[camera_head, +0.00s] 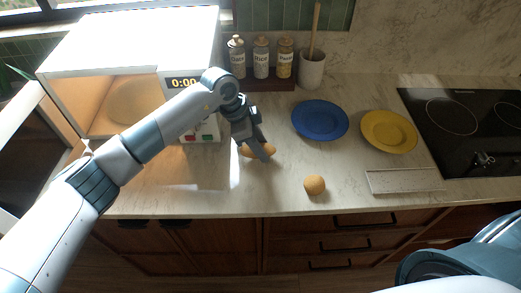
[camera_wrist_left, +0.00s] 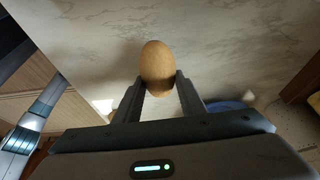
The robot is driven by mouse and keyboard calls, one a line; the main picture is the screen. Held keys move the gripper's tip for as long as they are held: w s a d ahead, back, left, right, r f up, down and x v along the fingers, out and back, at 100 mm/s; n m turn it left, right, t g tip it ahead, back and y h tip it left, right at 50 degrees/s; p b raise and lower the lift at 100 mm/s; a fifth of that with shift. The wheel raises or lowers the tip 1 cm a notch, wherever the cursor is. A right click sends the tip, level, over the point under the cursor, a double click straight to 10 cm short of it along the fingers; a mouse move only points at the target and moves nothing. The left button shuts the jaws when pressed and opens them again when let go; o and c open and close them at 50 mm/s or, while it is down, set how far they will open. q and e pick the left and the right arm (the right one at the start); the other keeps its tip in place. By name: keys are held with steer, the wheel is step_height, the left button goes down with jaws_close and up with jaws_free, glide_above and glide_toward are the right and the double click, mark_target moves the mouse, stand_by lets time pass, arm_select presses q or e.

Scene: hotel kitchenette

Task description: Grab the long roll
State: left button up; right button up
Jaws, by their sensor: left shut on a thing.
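The long roll (camera_head: 262,152) is golden brown and lies at the counter's middle, partly hidden by my left gripper (camera_head: 262,148). In the left wrist view the roll (camera_wrist_left: 157,62) shows end-on between the two fingers of the left gripper (camera_wrist_left: 160,88), which are shut on it. In the head view the roll is at counter height; I cannot tell whether it touches the surface. A round roll (camera_head: 314,185) sits apart, to the right and nearer the front edge. My right gripper is not in view; only part of my right arm shows at the lower right.
An open microwave (camera_head: 130,45) stands at the left. A blue plate (camera_head: 320,118) and a yellow plate (camera_head: 389,131) lie to the right, by a black cooktop (camera_head: 470,125). A pale rectangular tray (camera_head: 405,180) is near the front edge. Labelled jars (camera_head: 261,58) stand behind.

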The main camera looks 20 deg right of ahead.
arm_select(q)
step_height(320, 180, up, 2)
steer(key=shift+r+b, duration=0.15)
steer(key=shift+b, duration=0.6)
steer(key=s+d+r+b, duration=0.1)
steer(key=s+r+b, duration=0.1)
steer(key=s, duration=0.3)
steer(key=s+d+r+b, duration=0.1)
steer(key=s+r+b, duration=0.1)
steer(key=s+r, duration=0.3)
steer(key=shift+s, duration=0.75)
